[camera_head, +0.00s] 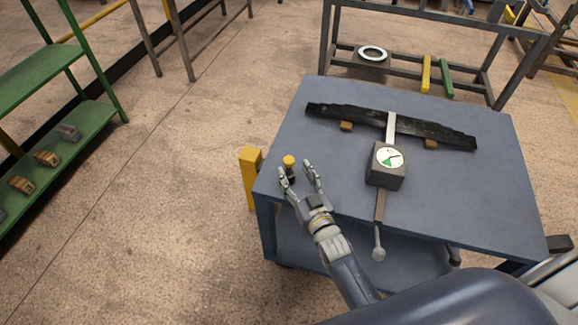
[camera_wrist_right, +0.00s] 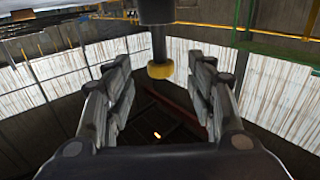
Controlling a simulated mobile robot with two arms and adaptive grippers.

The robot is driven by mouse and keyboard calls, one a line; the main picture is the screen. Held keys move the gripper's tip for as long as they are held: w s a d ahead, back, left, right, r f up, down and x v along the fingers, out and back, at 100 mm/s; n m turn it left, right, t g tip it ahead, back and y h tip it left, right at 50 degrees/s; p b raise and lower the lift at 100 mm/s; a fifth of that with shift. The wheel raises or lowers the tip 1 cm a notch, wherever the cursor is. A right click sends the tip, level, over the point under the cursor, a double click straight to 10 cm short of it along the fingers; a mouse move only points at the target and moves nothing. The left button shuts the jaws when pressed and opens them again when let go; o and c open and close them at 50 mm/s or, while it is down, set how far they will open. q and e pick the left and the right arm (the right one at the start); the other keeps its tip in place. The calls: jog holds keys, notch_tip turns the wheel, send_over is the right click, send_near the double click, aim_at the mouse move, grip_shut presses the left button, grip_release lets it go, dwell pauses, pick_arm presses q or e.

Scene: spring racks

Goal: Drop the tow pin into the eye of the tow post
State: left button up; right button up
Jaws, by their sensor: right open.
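The tow pin (camera_head: 289,162) has a yellow head over a dark, narrow body and is at the left edge of the blue table. In the right wrist view its yellow head (camera_wrist_right: 160,71) hangs from a thin dark shaft, between the two sets of fingers and apart from them. My right gripper (camera_head: 300,172) is open beside the pin, with its fingers spread. A yellow post (camera_head: 250,178), which may be the tow post, stands against the table's left side; I cannot make out its eye. My left gripper is not in view.
The blue table (camera_head: 470,215) bears a long dark leaf spring (camera_head: 350,117) on small wooden blocks, and a dial gauge (camera_head: 387,165) with a handle reaching past the front edge. A green shelf (camera_head: 50,150) stands at left and a metal rack (camera_head: 400,65) behind. The floor between is clear.

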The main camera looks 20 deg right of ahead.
aim_at(291, 166)
jog(key=w, duration=0.3)
jog(key=shift+w+a, duration=0.2)
jog(key=shift+w, duration=0.1)
grip_shut()
jog(key=shift+r, duration=0.1)
jog(key=shift+r, duration=0.1)
